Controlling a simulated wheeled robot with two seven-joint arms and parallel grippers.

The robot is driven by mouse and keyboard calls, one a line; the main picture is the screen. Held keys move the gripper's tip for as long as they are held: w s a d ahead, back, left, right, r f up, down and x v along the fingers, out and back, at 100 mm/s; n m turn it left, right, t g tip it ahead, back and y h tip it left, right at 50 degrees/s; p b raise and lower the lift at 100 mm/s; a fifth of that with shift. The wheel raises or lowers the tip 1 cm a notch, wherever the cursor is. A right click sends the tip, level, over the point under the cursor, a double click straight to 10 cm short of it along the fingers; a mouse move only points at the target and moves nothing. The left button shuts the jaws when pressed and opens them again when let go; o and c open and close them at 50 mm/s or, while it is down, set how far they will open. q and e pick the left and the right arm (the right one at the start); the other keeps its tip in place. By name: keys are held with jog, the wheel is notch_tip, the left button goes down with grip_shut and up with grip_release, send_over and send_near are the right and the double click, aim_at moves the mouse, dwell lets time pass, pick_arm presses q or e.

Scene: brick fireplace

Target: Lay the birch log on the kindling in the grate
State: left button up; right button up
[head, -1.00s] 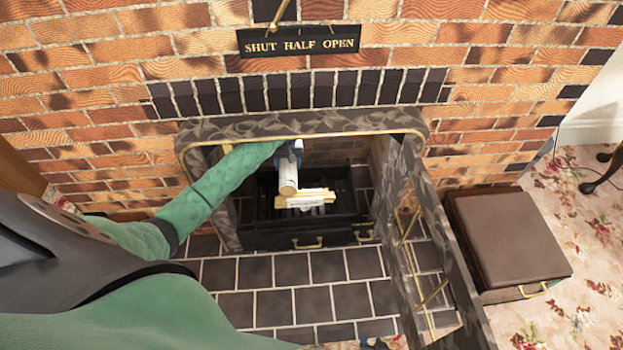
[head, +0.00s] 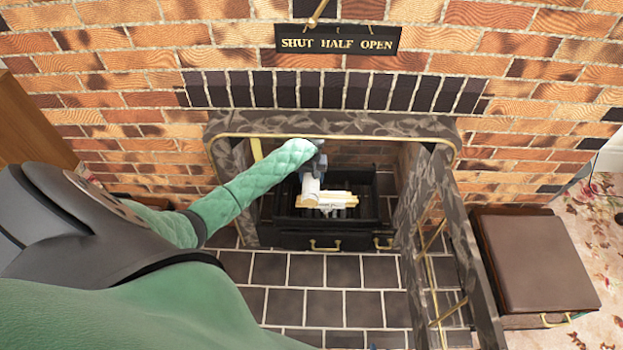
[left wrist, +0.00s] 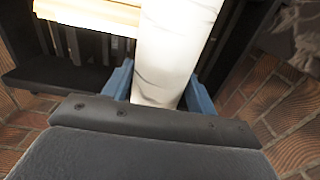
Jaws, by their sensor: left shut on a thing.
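The birch log (head: 310,186) is a pale, whitish piece held in my left gripper (head: 318,162) inside the fireplace opening. In the left wrist view the log (left wrist: 175,45) sits between the blue fingers of the left gripper (left wrist: 160,92), which is shut on it. The kindling (head: 340,197) is a small stack of pale sticks in the black grate (head: 375,215). The log's near end overlaps the kindling in the head view; I cannot tell whether they touch. In the left wrist view the kindling (left wrist: 85,14) is beside the log. My right gripper is not seen.
A patterned surround (head: 390,122) frames the opening, and an open door panel (head: 440,240) stands on the right. A sign (head: 338,43) hangs above. A brown-topped box (head: 535,260) stands at right. The tiled hearth (head: 310,270) in front is largely clear.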

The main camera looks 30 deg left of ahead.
pick_arm(q)
jog(key=shift+f, duration=0.1)
jog(key=o, duration=1.3)
jog(key=shift+c, duration=0.2)
notch_tip(320, 180, up, 8)
jog(key=shift+f+p, duration=0.2)
jog(key=shift+p, duration=0.4)
